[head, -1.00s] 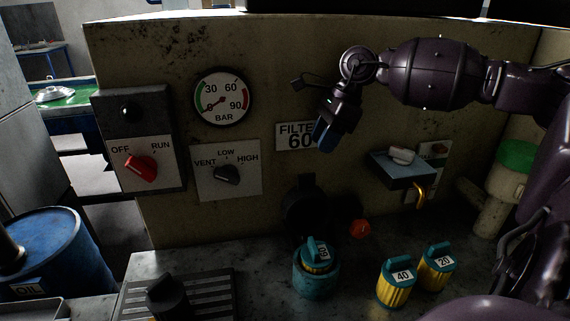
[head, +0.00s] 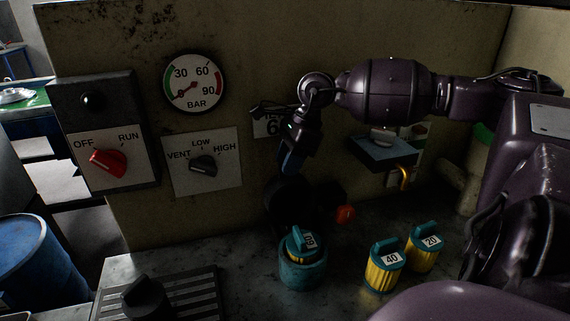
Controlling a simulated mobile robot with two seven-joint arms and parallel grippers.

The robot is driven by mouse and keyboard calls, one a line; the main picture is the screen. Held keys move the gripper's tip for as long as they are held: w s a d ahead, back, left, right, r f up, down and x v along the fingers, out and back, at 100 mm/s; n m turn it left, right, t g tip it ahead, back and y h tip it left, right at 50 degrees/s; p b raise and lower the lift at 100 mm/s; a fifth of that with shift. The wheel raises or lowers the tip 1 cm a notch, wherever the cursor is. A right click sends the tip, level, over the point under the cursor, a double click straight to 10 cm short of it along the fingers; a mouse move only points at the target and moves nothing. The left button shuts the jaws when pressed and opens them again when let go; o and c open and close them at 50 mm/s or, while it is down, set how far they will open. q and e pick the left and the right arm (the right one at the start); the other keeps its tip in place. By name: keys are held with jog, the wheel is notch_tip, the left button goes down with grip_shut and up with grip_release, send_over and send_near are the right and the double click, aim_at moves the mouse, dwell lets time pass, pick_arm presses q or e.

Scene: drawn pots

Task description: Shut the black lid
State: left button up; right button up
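The black lid (head: 288,197) appears as a dark round shape standing raised against the wall, behind the teal pot (head: 303,275). Its edges blend into shadow. The pot is open at the top, and a teal-topped cartridge marked 60 (head: 301,246) sits in it. My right gripper (head: 290,162) hangs above the lid, in front of the FILTER 60 sign, its blue-tipped end pointing down. It looks apart from the lid. I cannot tell whether its fingers are open or shut. My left gripper is not in view.
Yellow cartridges marked 40 (head: 383,268) and 20 (head: 424,247) stand right of the pot. A red knob (head: 345,214) is beside the lid. A small shelf (head: 384,152) with a brass pipe juts from the wall. A slotted rack (head: 190,290) with a black-handled item lies left.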

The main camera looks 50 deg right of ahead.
jog(key=shift+a+f, duration=0.1)
jog(key=c, duration=0.7)
grip_shut()
